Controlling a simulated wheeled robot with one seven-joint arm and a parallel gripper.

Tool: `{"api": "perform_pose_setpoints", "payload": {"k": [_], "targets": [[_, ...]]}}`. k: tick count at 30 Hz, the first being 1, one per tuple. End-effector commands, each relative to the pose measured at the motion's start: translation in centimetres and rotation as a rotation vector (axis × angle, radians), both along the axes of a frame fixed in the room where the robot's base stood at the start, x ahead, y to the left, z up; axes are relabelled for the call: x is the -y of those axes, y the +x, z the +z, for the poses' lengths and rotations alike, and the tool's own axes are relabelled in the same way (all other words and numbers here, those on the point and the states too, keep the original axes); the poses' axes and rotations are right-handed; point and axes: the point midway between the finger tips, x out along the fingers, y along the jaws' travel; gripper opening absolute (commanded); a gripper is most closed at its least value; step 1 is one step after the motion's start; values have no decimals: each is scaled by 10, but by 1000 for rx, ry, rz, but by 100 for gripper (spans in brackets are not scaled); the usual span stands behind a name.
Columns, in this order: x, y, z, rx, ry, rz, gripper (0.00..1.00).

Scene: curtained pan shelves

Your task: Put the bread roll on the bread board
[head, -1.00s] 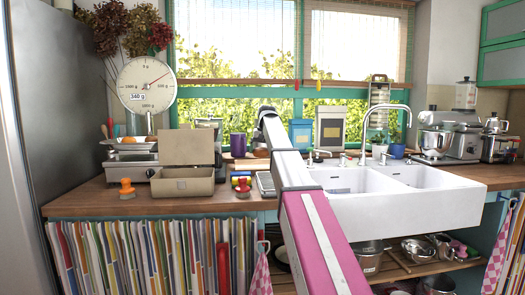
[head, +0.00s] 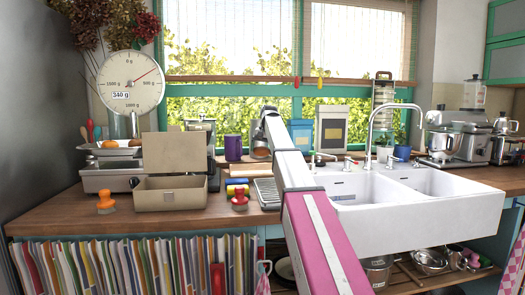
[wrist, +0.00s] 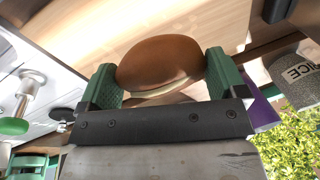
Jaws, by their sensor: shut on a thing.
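The brown bread roll (wrist: 160,62) sits between the two green fingers of my gripper (wrist: 162,75) in the wrist view, and the gripper is shut on it. In the head view my arm reaches over the counter left of the sink. The gripper end is mostly hidden there behind my arm, with a little brown of the roll (head: 260,152) showing. A light wooden board (head: 238,171), which looks like the bread board, lies on the counter just below and left of the roll. I cannot tell how high the roll is above it.
A purple mug (head: 233,148) stands close behind the board. Blue and grey tins (head: 331,130) stand right, beside the white sink (head: 410,210).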

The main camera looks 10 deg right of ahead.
Motion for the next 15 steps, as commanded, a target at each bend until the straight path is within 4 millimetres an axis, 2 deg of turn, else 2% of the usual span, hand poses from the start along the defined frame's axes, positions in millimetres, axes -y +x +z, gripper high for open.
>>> {"api": "perform_pose_setpoints", "payload": {"k": [8,15], "targets": [[0,0,-4,1,0,1,66],[0,-1,-21,0,0,0,66]]}}
